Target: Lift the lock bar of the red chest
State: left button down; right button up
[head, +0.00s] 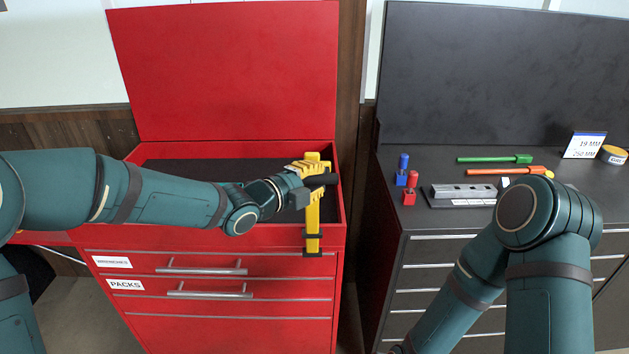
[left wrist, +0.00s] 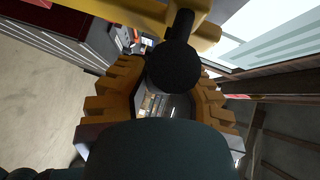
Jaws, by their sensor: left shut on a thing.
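The red chest (head: 222,235) stands at the left with its lid raised and its top compartment open. Its yellow lock bar (head: 312,222) stands upright at the front right corner, with a dark bracket (head: 313,253) around its lower end. A black handle (head: 325,180) sticks out near the bar's top. My left gripper (head: 306,172), with yellow fingers, is shut on this handle. In the left wrist view the handle's round black end (left wrist: 174,66) sits between the fingers, and part of the yellow bar (left wrist: 145,12) crosses the top. My right gripper is out of view.
A dark cabinet (head: 430,219) stands right of the chest across a narrow gap. On its top are a blue piece (head: 402,162), a red piece (head: 410,188), a grey rail block (head: 464,191), green (head: 488,159) and orange (head: 500,170) tools, and a sign (head: 583,146).

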pick_arm(q)
jog(key=shift+w+r, duration=0.1)
jog(key=shift+r, duration=0.4)
jog(key=c, duration=1)
grip_release()
jog(key=shift+o, duration=1)
jog(key=shift+d+f, duration=0.1)
jog(key=shift+f, duration=0.1)
jog(key=v, duration=1.2)
